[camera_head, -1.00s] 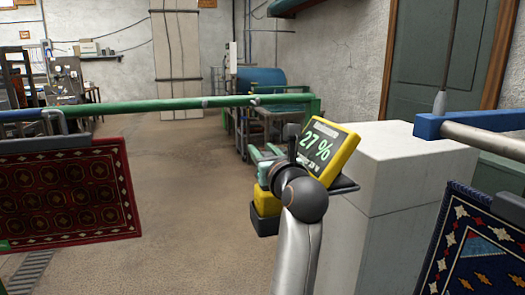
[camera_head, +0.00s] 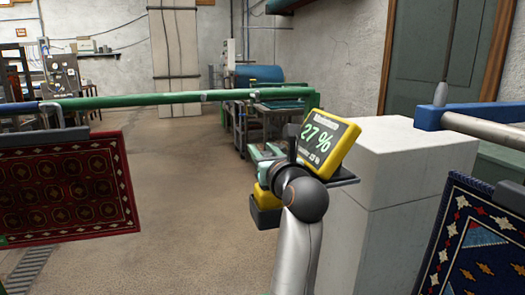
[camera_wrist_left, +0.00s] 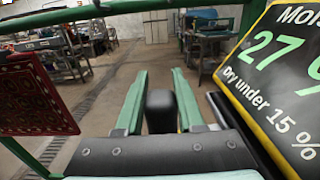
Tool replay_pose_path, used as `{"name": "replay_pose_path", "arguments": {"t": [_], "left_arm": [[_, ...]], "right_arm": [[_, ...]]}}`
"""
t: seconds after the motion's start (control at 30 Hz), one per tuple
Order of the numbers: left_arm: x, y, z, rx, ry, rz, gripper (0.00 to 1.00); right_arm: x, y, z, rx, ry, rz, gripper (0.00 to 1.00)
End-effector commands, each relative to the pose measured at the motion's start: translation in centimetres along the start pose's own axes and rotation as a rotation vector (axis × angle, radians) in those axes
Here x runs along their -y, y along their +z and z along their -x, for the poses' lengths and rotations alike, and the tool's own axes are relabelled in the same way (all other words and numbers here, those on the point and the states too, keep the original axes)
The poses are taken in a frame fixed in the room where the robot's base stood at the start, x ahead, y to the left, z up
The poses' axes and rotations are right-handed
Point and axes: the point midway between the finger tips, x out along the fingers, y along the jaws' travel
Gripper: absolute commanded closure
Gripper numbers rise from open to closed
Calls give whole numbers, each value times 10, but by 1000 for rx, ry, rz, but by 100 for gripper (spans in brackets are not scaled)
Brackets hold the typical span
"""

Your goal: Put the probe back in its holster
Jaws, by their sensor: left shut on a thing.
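My left gripper (camera_head: 264,152) reaches in beside the yellow meter (camera_head: 331,145), which reads 27 %. In the left wrist view, its two green fingers (camera_wrist_left: 158,90) are shut on a dark upright block between them, which I take to be the probe (camera_wrist_left: 160,110). The meter also shows close at the right of that view (camera_wrist_left: 275,80), with the words "Dry under 15 %". A yellow and black block (camera_head: 266,203) shows just below the gripper in the head view; I cannot tell whether it is part of the probe. I cannot make out the holster. My right gripper is out of view.
A pale pedestal (camera_head: 400,180) stands right of the arm. A red rug (camera_head: 70,190) hangs at left and a blue rug (camera_head: 475,235) at right. A green rail (camera_head: 150,100) crosses behind. Benches (camera_head: 265,110) stand further back. The floor at centre-left is clear.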

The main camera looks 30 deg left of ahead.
Motion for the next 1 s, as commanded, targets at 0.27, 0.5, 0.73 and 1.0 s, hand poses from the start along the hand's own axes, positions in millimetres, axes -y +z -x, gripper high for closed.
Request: {"name": "replay_pose_path", "arguments": {"t": [0.27,0.5,0.73,1.0], "left_arm": [[0,1,0,2,-1,1,61],[0,0,0,1,0,1,34],[0,0,0,1,0,0,28],[2,-1,2,-2,0,1,28]], "right_arm": [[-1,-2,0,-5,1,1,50],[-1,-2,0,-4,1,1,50],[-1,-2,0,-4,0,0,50],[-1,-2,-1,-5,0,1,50]]}}
